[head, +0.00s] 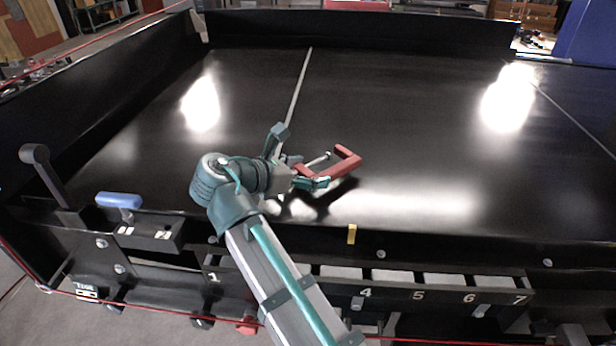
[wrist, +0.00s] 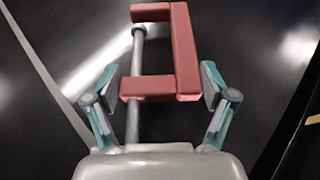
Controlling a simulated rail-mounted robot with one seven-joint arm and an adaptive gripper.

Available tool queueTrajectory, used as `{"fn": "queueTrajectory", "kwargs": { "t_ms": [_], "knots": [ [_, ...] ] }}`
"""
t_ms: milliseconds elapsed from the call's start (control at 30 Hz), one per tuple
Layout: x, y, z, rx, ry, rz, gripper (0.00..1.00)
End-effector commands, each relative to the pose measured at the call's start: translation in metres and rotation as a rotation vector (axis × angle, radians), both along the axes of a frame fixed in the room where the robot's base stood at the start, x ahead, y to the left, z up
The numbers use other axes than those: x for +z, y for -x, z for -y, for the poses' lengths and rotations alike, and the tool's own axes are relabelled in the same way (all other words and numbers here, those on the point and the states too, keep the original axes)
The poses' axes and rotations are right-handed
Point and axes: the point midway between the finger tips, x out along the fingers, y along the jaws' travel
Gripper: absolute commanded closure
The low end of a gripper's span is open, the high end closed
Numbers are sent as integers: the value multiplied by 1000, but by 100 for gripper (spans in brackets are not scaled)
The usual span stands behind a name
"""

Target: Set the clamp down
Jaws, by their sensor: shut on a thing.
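The clamp is a red C-shaped frame (head: 347,164) with a grey screw bar. In the head view it is at the end of my arm, over the black conveyor belt (head: 400,110). In the wrist view the clamp (wrist: 186,55) points away from me, its lower red arm and grey bar between the fingers. My gripper (head: 303,176) is shut on the clamp's near end; its teal fingers also show in the wrist view (wrist: 160,86). A dark shadow lies on the belt below the clamp; I cannot tell exactly how high it is.
A pale seam (head: 297,85) crosses the belt. Raised black walls edge the back and left. A blue-handled lever (head: 119,200) and a grey-knobbed lever (head: 36,155) stand at the front left. Numbered slots (head: 400,277) run along the front. The belt's right side is clear.

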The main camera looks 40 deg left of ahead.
Motion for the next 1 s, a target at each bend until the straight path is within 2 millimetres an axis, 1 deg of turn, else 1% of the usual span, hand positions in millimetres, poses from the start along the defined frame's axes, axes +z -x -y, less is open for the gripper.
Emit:
{"fn": "queueTrajectory", "kwargs": {
  "t_ms": [100, 200, 533, 567, 600, 633, 667, 1000],
  "knots": [
    [-14, 1, 1, 2, 2, 2, 77],
    [-20, 1, 1, 1, 1, 3, 77],
    [-22, 1, 0, 1, 1, 3, 77],
    [-23, 1, 0, 1, 1, 0, 12],
    [-23, 1, 0, 1, 0, 0, 6],
    [-23, 1, 0, 1, 0, 0, 1],
    [-23, 1, 0, 1, 0, 0, 0],
    [-22, 1, 0, 1, 0, 0, 0]
  ]
}}
